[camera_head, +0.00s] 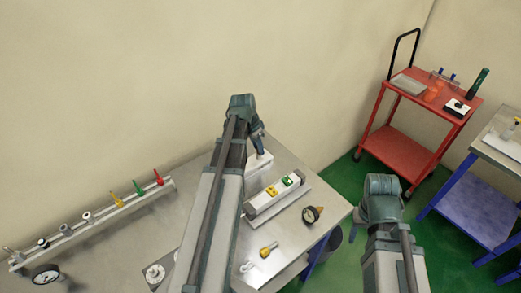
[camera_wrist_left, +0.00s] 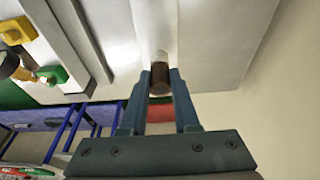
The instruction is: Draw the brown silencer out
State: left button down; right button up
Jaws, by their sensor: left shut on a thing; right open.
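The brown silencer (camera_wrist_left: 160,80) is a short dark brown cylinder in the left wrist view. It sits between the two fingers of my left gripper (camera_wrist_left: 160,74), which is shut on it. A pale round end shows just beyond the fingertips, against a white block face. I cannot tell whether the silencer is still seated there. In the head view my left gripper (camera_head: 259,142) points down over a white block (camera_head: 258,168) at the back of the steel table, and the silencer is too small to make out. My right arm stands right of the table; its fingers are hidden.
A white block with yellow and green parts (camera_head: 275,195) lies beside the white block. A gauge (camera_head: 312,214) and a yellow-tipped fitting (camera_head: 268,250) lie nearer. A rail with coloured levers (camera_head: 100,215) runs along the left wall. A red cart (camera_head: 405,150) stands back right.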

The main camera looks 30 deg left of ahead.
pick_arm(q)
jog(key=shift+r, duration=0.25)
jog(key=shift+r+p, duration=0.5)
jog(key=shift+p, duration=0.2)
jog(key=shift+r, duration=0.25)
jog(key=shift+r+p, duration=0.65)
jog(key=shift+p, duration=0.2)
jog(key=shift+r, duration=0.1)
jog(key=p+v, duration=0.2)
jog(key=w+p+v, duration=0.1)
jog(key=p+v, duration=0.1)
jog(key=p, duration=0.1)
jog(key=shift+d+r, duration=0.15)
jog(key=shift+r, duration=0.35)
jog(key=shift+s+f, duration=0.1)
jog(key=shift+f, duration=0.05)
